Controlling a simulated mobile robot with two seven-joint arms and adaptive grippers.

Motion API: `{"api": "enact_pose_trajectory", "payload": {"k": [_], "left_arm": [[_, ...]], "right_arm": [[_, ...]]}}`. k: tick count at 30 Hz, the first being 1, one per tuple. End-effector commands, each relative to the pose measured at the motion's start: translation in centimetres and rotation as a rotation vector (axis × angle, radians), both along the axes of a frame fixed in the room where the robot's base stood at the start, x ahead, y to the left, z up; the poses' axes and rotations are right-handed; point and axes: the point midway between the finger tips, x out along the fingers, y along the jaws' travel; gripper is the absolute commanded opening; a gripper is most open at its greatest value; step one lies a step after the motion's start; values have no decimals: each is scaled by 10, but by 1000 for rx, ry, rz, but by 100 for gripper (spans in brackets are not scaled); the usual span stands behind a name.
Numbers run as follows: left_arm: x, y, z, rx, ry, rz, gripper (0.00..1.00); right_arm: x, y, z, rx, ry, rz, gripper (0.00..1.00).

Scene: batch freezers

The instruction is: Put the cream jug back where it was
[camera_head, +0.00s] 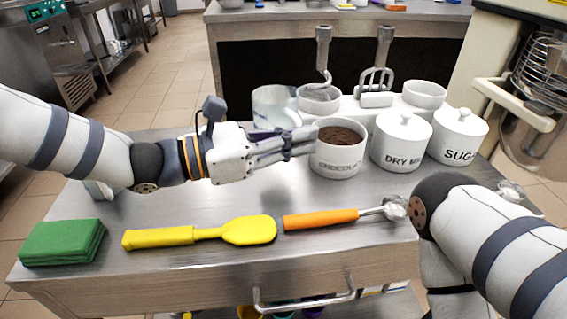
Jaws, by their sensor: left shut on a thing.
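The cream jug (275,102), a clear or pale grey vessel, shows upright just behind the fingers of my left gripper (300,143). The left gripper reaches in from the left, low over the cart top, and is shut on the jug. The jug's lower part and the exact grip are hidden behind the hand and fingers. The fingertips end close to the left side of the white chocolate canister (338,160); I cannot tell whether they touch it. My right arm enters at the lower right, bent downward, and its gripper is out of view.
The steel cart (200,208) carries lidded white canisters, "DRY MI..." (401,150) and sugar (458,145), behind which stand white bowls. In front lie a green cloth (62,243), a yellow spatula (200,233) and an orange-handled scoop (330,218). Bare steel lies between these and the canisters.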

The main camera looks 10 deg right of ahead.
Motion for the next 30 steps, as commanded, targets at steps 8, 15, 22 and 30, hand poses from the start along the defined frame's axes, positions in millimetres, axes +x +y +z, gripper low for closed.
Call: {"api": "enact_pose_trajectory", "payload": {"k": [8,15,22,30], "left_arm": [[15,16,-28,0,0,-1,0],[15,17,-60,-2,-1,-2,0],[15,17,-60,-3,-2,-1,0],[15,17,-62,-1,-1,-1,28]], "right_arm": [[-5,0,-5,0,15,1,40],[-8,0,-9,0,25,1,40],[-8,0,-10,0,25,1,40],[-8,0,-10,-1,26,1,40]]}}
